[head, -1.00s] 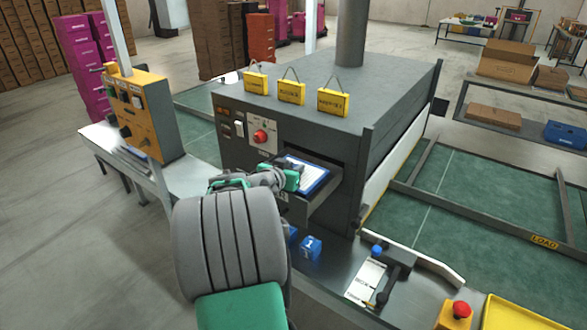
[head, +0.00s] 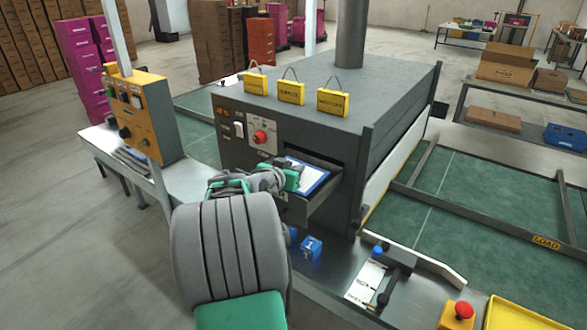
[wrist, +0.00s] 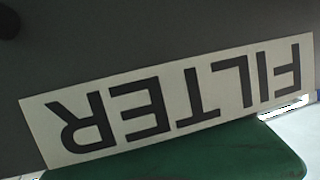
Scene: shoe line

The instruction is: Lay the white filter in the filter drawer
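The white filter (head: 304,173), with a blue border, shows at the opened drawer in the front of the grey machine. It lies over the drawer's opening; I cannot tell whether it rests on the drawer floor or is held just above. The filter drawer (head: 325,206) is pulled out toward me. My gripper (head: 294,178) is at the near left edge of the filter, its fingers mostly hidden by my own wrist. The wrist view shows an upside-down FILTER label (wrist: 180,105) close up, with a green part of my gripper below it. The finger gap is not visible.
The grey machine (head: 300,95) has yellow tags on top and a red knob (head: 260,137) left of the drawer. A blue block (head: 311,249) sits below the drawer. A lever (head: 388,285) and a red button (head: 462,310) are at the front right.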

